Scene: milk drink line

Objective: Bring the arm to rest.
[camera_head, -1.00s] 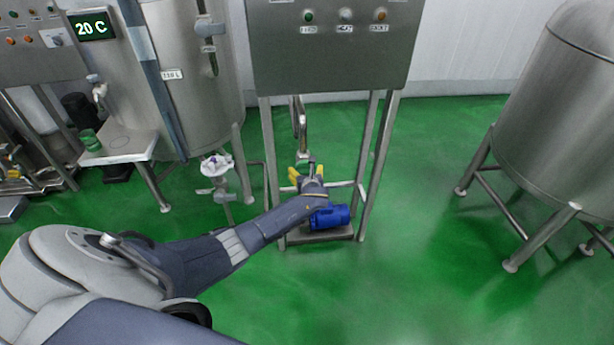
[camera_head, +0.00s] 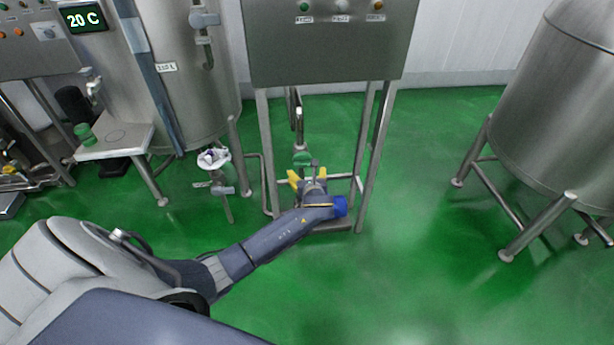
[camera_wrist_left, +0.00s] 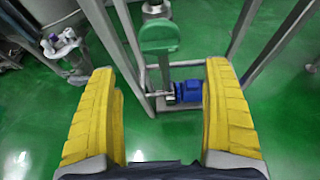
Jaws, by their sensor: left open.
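My left gripper (camera_head: 307,181) is open, its yellow fingers spread in front of the legs of the control panel stand. In the left wrist view its two fingers (camera_wrist_left: 160,112) are wide apart with nothing held between them. Beyond the fingertips in that view is a round green object (camera_wrist_left: 159,37) on a vertical pipe; it also shows just past the gripper in the head view (camera_head: 302,158). My left arm reaches in from the lower left. My right gripper is not in view.
A blue motor (camera_wrist_left: 188,91) sits low between the stand legs, mostly hidden by my arm in the head view. The control panel (camera_head: 330,45) stands above. Tanks are at left (camera_head: 195,80) and right (camera_head: 555,110). A small side table (camera_head: 128,142) is at left. Green floor is clear at right.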

